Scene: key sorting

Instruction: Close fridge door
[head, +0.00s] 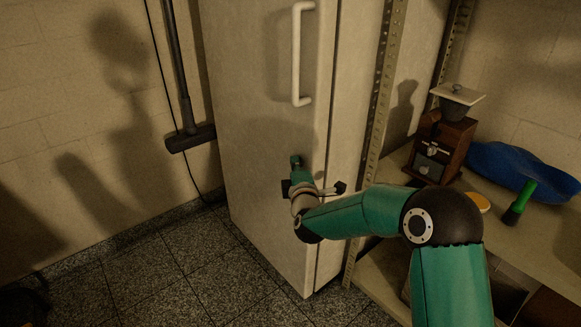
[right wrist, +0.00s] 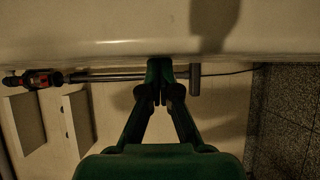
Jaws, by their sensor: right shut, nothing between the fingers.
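The cream fridge door (head: 255,110) stands upright in the middle of the head view, with a white vertical handle (head: 302,55) near its right edge. A narrow pale face runs along the right of that edge; I cannot tell how far the door stands open. My right gripper (head: 296,161) is shut and empty, in front of the door's lower half, below the handle. In the right wrist view its closed fingers (right wrist: 160,80) reach the edge of the pale fridge surface (right wrist: 110,30); contact is unclear. My left gripper is not in view.
A stick vacuum (head: 190,137) leans on the wall left of the fridge. At right, a metal shelf (head: 460,190) holds a coffee grinder (head: 440,150), a blue cloth-like item (head: 520,168) and a green-handled tool (head: 521,200).

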